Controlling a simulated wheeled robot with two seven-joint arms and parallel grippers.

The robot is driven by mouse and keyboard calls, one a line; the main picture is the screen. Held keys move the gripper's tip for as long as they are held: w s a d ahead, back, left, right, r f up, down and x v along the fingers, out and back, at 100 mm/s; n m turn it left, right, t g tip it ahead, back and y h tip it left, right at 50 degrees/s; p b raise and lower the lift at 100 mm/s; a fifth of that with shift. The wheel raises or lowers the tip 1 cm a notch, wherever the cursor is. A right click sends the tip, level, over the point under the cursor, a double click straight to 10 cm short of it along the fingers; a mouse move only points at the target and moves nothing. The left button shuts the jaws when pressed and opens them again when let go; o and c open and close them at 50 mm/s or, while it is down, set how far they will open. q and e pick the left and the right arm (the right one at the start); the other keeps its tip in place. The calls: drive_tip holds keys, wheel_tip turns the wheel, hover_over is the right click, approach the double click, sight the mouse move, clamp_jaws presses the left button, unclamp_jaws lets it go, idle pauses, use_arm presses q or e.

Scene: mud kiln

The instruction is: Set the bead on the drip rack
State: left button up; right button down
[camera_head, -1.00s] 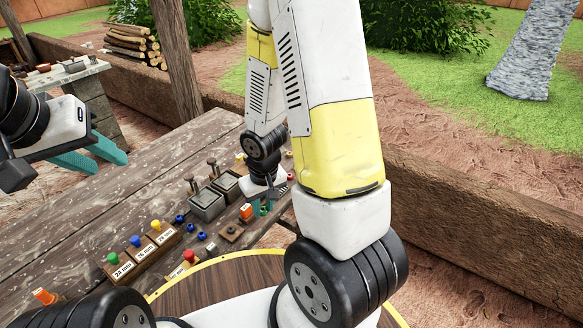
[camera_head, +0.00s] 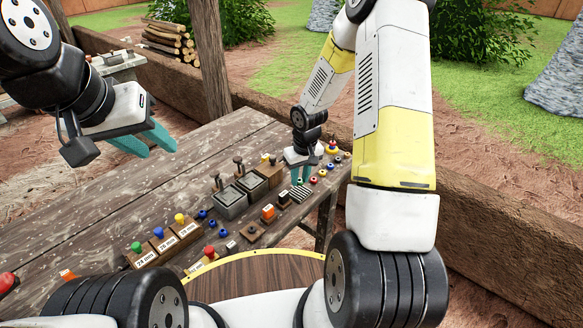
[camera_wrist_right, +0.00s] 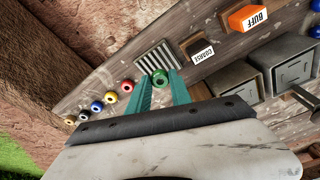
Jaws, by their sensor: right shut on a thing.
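The green bead (camera_wrist_right: 160,77) is held between the teal fingertips of my right gripper (camera_wrist_right: 161,87) in the right wrist view. The drip rack (camera_wrist_right: 157,57) is a small block with pale and dark stripes, just past the bead in that view. In the head view the rack (camera_head: 301,192) lies on the table just below my right gripper (camera_head: 301,174); the bead cannot be made out there. I cannot tell whether the bead touches the rack. My left gripper (camera_head: 150,142) is empty, its teal fingers apart, above the far left table edge.
A row of several coloured beads (camera_wrist_right: 127,86) lies beside the rack. A block marked COARSE (camera_wrist_right: 199,49), an orange BUFF block (camera_wrist_right: 247,18) and grey lidded boxes (camera_head: 231,202) stand on the other side. Labelled size blocks (camera_head: 146,256) sit nearer me on the wooden table (camera_head: 80,222).

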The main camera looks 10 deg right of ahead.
drive_tip(key=shift+w+f, duration=0.1)
drive_tip(key=shift+f, duration=1.7)
drive_tip(key=c, duration=1.2)
unclamp_jaws()
drive_tip(key=shift+f, duration=0.1)
drive_tip(key=shift+o, duration=0.2)
wheel_tip(320, 180, up, 12)
drive_tip(key=s, duration=0.2)
wheel_tip(320, 180, up, 11)
drive_tip(key=t, duration=0.1)
hover_over(301, 181)
drive_tip(key=s, duration=0.6)
drive_tip(key=s+a+r+m+t+y, duration=0.1)
drive_tip(key=s+a+r+m+t, duration=0.1)
drive_tip(key=s+r, duration=1.1)
drive_tip(key=s+t, duration=0.1)
drive_tip(key=s, duration=0.3)
drive_tip(key=shift+s+a+r+m+y, duration=0.25)
drive_tip(key=shift+r+m+y, duration=0.05)
drive_tip(key=shift+r+y, duration=0.1)
